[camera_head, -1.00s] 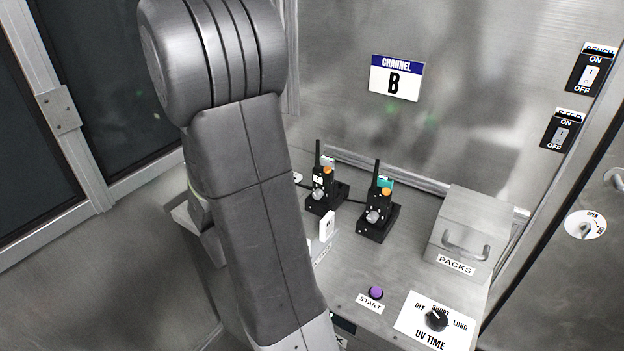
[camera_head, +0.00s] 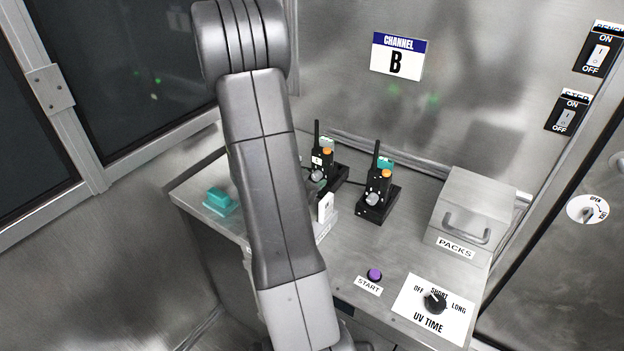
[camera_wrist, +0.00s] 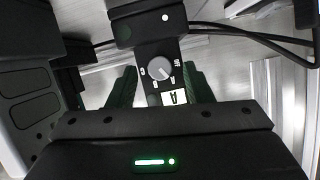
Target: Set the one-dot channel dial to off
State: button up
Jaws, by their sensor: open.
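A black handheld radio unit with a grey round dial (camera_wrist: 159,69) fills the middle of the wrist view. One white dot (camera_wrist: 165,17) shows on its black part above the dial, and a white label with a sideways A (camera_wrist: 174,97) is below. Small marks ring the dial; they and its setting are too small to read surely. My gripper (camera_wrist: 159,80) is open, with one dark green finger on each side of the dial, apart from it. In the head view this appears to be the left radio (camera_head: 325,160); my arm hides most of the gripper.
A second radio (camera_head: 377,190) stands to the right on the bench. A teal block (camera_head: 219,199) lies at the left. Black cables (camera_wrist: 255,37) run behind the radio.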

jog(key=shift+w+d+f, duration=0.15)
jog(key=shift+w+d, duration=0.05)
jog(key=shift+w, duration=0.1)
jog(key=shift+c, duration=0.5)
jog(key=c, duration=0.9)
jog(key=shift+p, duration=0.4)
